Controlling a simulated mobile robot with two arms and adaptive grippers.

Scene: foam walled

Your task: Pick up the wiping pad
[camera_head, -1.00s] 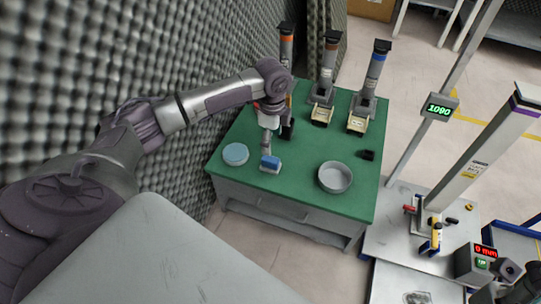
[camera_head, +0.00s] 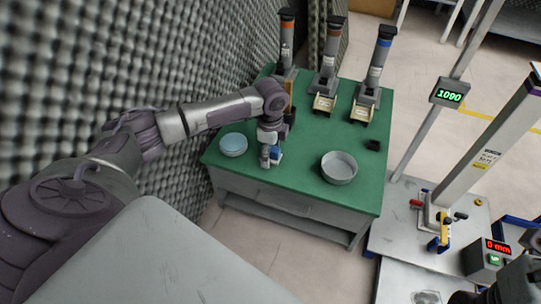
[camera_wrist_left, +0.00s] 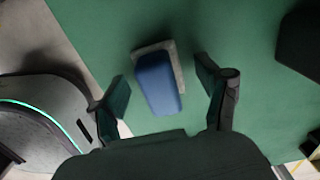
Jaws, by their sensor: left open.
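The wiping pad (camera_head: 276,155), a blue block on a grey base, lies on the green table (camera_head: 300,176) near its front edge. In the left wrist view the pad (camera_wrist_left: 158,82) lies between the two spread fingers, slightly tilted, with bare table on both sides. My left gripper (camera_head: 267,160) points down over the pad and partly hides it in the head view. It is open and empty; contact with the pad cannot be made out. A dark part at the lower right edge (camera_head: 520,284) may be my right gripper; its fingers are not clear.
A round light-blue dish (camera_head: 233,146) stands left of the pad and a grey bowl (camera_head: 339,170) to its right. A small black object (camera_head: 373,145) lies farther right. Several tall grey devices (camera_head: 327,80) stand at the back. Foam wall (camera_head: 190,60) borders the left side.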

